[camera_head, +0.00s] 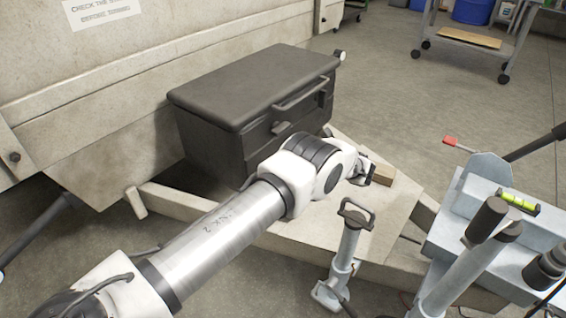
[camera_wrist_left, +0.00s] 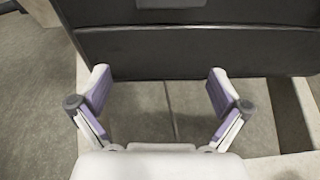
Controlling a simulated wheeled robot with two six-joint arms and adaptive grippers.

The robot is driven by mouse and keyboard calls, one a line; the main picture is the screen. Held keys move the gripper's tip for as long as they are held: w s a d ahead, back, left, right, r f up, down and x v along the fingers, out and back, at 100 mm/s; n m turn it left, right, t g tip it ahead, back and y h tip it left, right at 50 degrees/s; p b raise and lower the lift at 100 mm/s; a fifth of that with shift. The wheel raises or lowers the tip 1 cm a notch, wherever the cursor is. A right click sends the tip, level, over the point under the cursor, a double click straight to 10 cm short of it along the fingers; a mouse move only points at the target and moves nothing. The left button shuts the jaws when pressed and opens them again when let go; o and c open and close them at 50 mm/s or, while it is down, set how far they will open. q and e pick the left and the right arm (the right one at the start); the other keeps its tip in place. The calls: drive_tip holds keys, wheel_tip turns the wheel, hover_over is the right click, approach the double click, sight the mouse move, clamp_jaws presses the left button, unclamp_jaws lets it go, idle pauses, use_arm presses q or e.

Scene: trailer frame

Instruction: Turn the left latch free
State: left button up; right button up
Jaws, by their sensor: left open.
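The dark grey box (camera_head: 215,140) with a closed lid stands on the pale trailer frame (camera_head: 385,215). A long grey handle (camera_head: 305,92) runs along its front. A small grey latch (camera_head: 282,128) sits at the left part of the front; the right part holds another small fitting (camera_head: 324,98), too small to make out. My left gripper (camera_head: 366,172) is low in front of the box, apart from the latch. In the left wrist view the gripper (camera_wrist_left: 159,82) is open and empty, facing the box front (camera_wrist_left: 200,50). A pale grey part (camera_wrist_left: 177,3) shows at that view's top edge. My right gripper is not seen.
A jack with a looped handle (camera_head: 355,213) stands in front. Coupling hardware with a green level (camera_head: 519,202) fills the right. The trailer wall (camera_head: 180,40) rises behind.

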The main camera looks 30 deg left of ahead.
sight(285, 130)
use_arm(q)
drive_tip(key=a+r+y, duration=0.1)
drive_tip(key=a, duration=0.1)
drive_tip(key=w+a+r+b, duration=0.1)
drive_tip(key=a+r, duration=0.1)
drive_tip(key=a, duration=0.1)
drive_tip(key=w+a+r+y+b, duration=0.1)
drive_tip(key=a, duration=0.1)
drive_tip(key=shift+a+r+n+g+y, duration=0.15)
drive_tip(key=shift+r+n+g+y, duration=0.15)
drive_tip(key=shift+r+n+g, duration=0.1)
drive_tip(key=c, duration=1.2)
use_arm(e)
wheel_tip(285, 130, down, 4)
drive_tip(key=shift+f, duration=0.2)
